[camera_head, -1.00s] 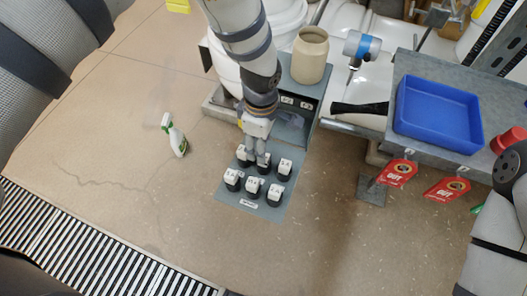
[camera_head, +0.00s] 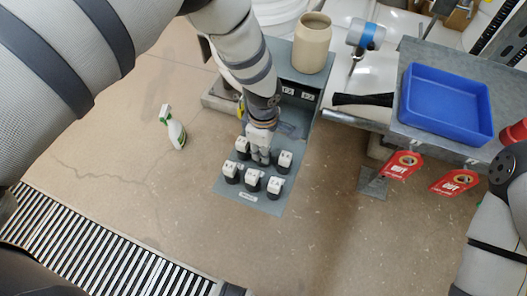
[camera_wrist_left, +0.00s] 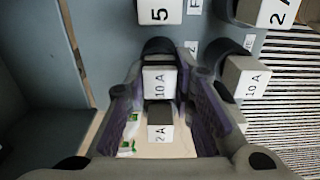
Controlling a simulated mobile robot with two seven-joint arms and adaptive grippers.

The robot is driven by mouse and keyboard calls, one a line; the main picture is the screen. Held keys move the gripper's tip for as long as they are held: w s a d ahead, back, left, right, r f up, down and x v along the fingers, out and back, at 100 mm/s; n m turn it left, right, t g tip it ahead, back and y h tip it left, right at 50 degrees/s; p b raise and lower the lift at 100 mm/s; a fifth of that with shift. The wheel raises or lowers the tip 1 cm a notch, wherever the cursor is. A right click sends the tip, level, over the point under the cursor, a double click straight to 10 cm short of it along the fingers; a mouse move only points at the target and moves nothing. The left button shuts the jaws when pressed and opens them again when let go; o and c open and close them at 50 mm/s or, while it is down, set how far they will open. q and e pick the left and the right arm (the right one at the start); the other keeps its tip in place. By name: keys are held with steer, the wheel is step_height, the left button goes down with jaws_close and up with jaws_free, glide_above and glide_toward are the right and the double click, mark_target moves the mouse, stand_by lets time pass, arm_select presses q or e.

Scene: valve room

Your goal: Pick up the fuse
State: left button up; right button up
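Several black fuses with white tops stand on a grey panel (camera_head: 229,194) on the floor; front ones include a left fuse (camera_head: 231,172), a middle fuse (camera_head: 253,183) and a right fuse (camera_head: 275,187). My left gripper (camera_head: 260,157) points down among the back ones and hides part of that row. In the left wrist view, the left gripper (camera_wrist_left: 164,100) is open, with a purple-padded finger on each side of a fuse marked 10 A (camera_wrist_left: 160,82). Gaps show beside it. A block marked 2 A (camera_wrist_left: 160,134) also shows between the fingers. My right gripper is out of view.
A grey box (camera_head: 310,85) with a beige jar (camera_head: 312,43) on top stands behind the panel. A bench with a blue tray (camera_head: 447,112) and red tags (camera_head: 402,165) is at right. A spray bottle (camera_head: 174,130) stands on open floor at left.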

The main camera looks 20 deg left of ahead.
arm_select(q)
steer(key=shift+r, duration=0.4)
steer(key=r+p, duration=0.1)
steer(key=r, duration=0.2)
steer(key=shift+s+d+r, duration=0.1)
steer(key=shift+s+r, duration=0.1)
steer(key=s+d+r+p, duration=0.1)
steer(key=s+r+p, duration=0.1)
steer(key=s+r, duration=0.2)
steer(key=s+d+r+p, duration=0.1)
steer(key=s+r, duration=0.3)
steer(key=s, duration=0.5)
steer(key=shift+s+r+p, duration=0.25)
steer(key=shift+r+p, duration=0.1)
steer(key=shift+r, duration=0.05)
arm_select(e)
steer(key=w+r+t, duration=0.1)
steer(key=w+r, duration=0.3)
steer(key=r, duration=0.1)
